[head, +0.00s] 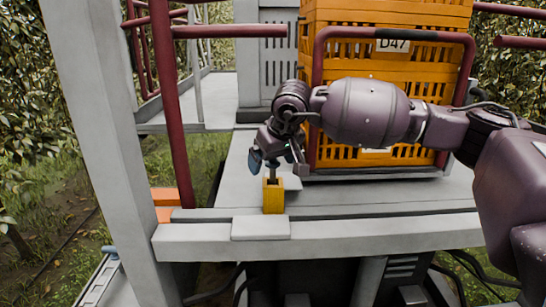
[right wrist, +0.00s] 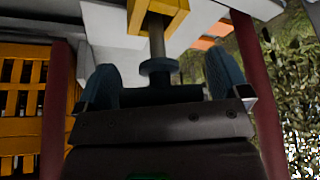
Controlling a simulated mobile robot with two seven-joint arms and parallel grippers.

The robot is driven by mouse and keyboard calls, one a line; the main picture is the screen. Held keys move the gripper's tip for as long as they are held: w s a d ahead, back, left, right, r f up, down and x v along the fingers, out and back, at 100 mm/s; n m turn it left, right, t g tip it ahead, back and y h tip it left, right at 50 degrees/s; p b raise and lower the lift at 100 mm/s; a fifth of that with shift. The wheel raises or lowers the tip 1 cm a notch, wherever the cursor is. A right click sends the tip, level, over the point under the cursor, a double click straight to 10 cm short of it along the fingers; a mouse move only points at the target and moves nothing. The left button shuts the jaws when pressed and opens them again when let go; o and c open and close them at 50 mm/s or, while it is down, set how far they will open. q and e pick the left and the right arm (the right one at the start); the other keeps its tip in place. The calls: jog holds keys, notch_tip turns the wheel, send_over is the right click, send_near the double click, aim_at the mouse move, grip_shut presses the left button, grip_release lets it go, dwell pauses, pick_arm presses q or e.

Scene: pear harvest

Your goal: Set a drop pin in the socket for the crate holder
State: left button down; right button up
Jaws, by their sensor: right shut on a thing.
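The drop pin (head: 273,172) is a grey metal rod with a round collar, which shows in the right wrist view (right wrist: 158,66). My right gripper (head: 273,160) is above the yellow socket, its blue fingertips (right wrist: 165,88) shut on the dark top part of the pin. The yellow socket (head: 273,197) is a square block standing at the deck's front edge; part of it shows in the right wrist view (right wrist: 152,14). The pin points down, its lower end at the socket's top. I cannot tell how deep it sits. My left gripper is out of view.
Orange crates (head: 388,62) are stacked behind a dark red frame (head: 317,100), behind and right of the socket. A red post (head: 172,110) and a thick grey post (head: 100,120) stand at left. The grey deck (head: 235,165) is bare left of the gripper.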

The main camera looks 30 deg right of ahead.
jog(key=shift+f+b, duration=1.2)
jog(key=shift+f, duration=0.4)
jog(key=o, duration=0.6)
jog(key=shift+r, duration=0.1)
